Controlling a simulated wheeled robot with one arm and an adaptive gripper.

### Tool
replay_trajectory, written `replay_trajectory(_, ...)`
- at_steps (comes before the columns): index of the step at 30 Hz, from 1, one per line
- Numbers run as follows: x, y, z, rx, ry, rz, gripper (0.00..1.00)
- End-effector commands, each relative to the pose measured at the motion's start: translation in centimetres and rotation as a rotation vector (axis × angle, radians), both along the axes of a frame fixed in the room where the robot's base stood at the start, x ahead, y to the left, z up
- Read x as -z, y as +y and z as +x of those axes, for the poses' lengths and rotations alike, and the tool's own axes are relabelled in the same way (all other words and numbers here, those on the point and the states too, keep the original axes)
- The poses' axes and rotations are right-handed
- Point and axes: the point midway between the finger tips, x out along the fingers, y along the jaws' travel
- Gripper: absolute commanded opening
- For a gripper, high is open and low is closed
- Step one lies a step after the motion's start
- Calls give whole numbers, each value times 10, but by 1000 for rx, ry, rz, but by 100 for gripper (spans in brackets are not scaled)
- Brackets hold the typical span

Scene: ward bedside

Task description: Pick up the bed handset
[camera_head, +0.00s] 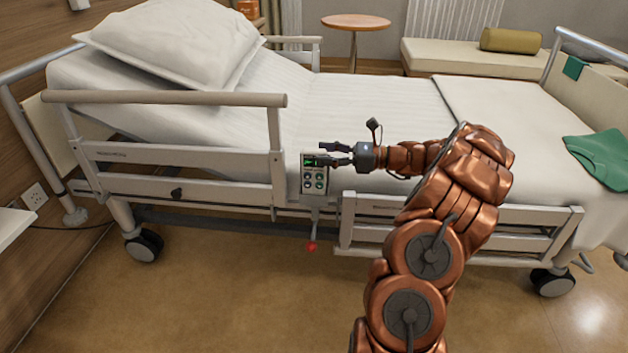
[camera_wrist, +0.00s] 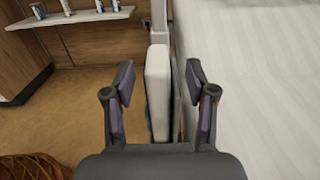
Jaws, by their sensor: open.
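The bed handset (camera_head: 314,178) is a pale panel with a small green screen and several round buttons. It hangs upright at the near side of the bed, in the gap between the two side rails. My gripper (camera_head: 327,154) is at its upper part in the head view, with its fingers partly covering the handset's top. In the wrist view the handset (camera_wrist: 158,92) shows edge-on as a pale slab between the two spread fingers of my gripper (camera_wrist: 160,95). There is a gap on each side, and neither finger visibly touches it.
The head-end side rail (camera_head: 165,99) is raised left of the handset; the foot-end rail (camera_head: 480,215) is low at right. The mattress (camera_head: 370,105) lies behind. A red-tipped lever (camera_head: 311,246) hangs below. The floor (camera_head: 230,300) in front is clear.

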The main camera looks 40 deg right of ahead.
Motion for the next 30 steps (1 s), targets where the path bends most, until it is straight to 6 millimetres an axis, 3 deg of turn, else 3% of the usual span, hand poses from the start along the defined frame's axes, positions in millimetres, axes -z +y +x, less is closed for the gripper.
replay_trajectory(7,0,22,16,1,0,-4,56)
replay_trajectory(17,-2,26,20,2,0,-3,56)
replay_trajectory(30,-1,26,19,2,1,-2,10)
